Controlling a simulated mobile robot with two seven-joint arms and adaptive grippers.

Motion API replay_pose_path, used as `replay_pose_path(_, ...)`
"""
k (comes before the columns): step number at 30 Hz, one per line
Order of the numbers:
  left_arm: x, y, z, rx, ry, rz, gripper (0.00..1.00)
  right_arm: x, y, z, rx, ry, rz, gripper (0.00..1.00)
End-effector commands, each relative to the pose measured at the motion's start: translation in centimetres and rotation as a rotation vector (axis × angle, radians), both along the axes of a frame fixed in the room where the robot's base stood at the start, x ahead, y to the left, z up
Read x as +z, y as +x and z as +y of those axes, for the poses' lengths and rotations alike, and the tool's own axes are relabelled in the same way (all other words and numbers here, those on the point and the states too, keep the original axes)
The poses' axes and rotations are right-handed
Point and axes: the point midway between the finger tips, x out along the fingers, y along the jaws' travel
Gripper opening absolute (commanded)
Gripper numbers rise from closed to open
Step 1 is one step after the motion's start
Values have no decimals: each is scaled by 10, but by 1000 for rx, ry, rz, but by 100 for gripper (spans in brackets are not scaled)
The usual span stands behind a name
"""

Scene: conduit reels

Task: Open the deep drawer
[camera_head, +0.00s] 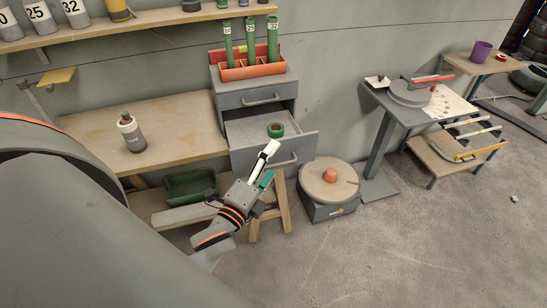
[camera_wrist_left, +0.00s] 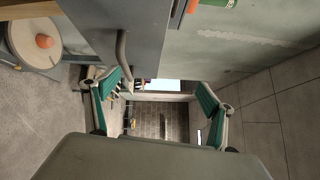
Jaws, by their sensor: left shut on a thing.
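The grey drawer cabinet (camera_head: 222,100) stands at the end of the workbench. Its upper drawer (camera_head: 250,96) is shut. The deep drawer (camera_head: 305,146) below is pulled out, and a green ring (camera_head: 275,130) lies in it. My left gripper (camera_head: 269,164) is at the front of this drawer, beside its bar handle (camera_head: 285,162). In the left wrist view the handle (camera_wrist_left: 122,55) runs down to one finger of my left gripper (camera_wrist_left: 157,92). The gripper is shut on the handle, though the fingers look far apart and the contact is not clear. My right gripper is not in view.
An orange rack (camera_head: 258,70) with green tubes stands on the cabinet. A bottle (camera_head: 132,133) stands on the workbench (camera_head: 185,125). A round turntable (camera_head: 328,181) on a grey base sits right of the drawer. The floor in front is clear.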

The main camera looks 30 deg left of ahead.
Motion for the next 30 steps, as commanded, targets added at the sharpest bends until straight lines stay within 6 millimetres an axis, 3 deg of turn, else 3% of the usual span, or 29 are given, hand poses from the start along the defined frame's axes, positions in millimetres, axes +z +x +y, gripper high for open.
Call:
replay_pose_path(1,15,-2,0,-1,1,-30,57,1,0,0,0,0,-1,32)
replay_pose_path(3,13,-6,0,-1,1,-27,25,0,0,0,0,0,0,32)
replay_pose_path(21,3,-44,-2,1,-1,-17,25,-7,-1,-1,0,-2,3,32)
replay_pose_path(30,3,-47,-2,1,-1,-17,25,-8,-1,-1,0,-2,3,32)
